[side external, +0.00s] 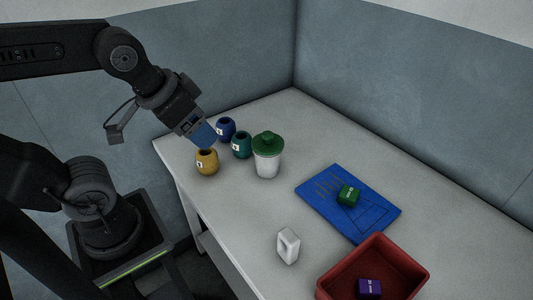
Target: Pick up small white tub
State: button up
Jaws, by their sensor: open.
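A white tub (267,166) with a green lid (268,142) stands upright on the table, right of a group of small jars. A smaller white piece (288,246) with an opening through it stands nearer the front of the table; I cannot tell whether it is a tub. My gripper (207,144) is at upper left, above or just behind the yellow jar (207,162) and left of the lidded tub. It is open, tilted downward, and holds nothing that I can see. Its fingers are small and partly unclear.
Blue (226,128) and teal (241,146) jars stand close beside the lidded tub. A blue mat (366,221) bears a green block (348,195). A red bin (405,258) holds a purple block (369,288). Walls close off the back; the table (235,211) is clear at centre left.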

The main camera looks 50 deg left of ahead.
jog(key=shift+c, duration=0.5)
jog(key=n+g, duration=0.6)
jog(key=n, duration=1.4)
send_over(268, 133)
notch_tip(268, 133, down, 7)
notch_tip(268, 133, down, 13)
jog(key=shift+s, duration=0.1)
grip_shut()
jog(key=shift+r, duration=0.1)
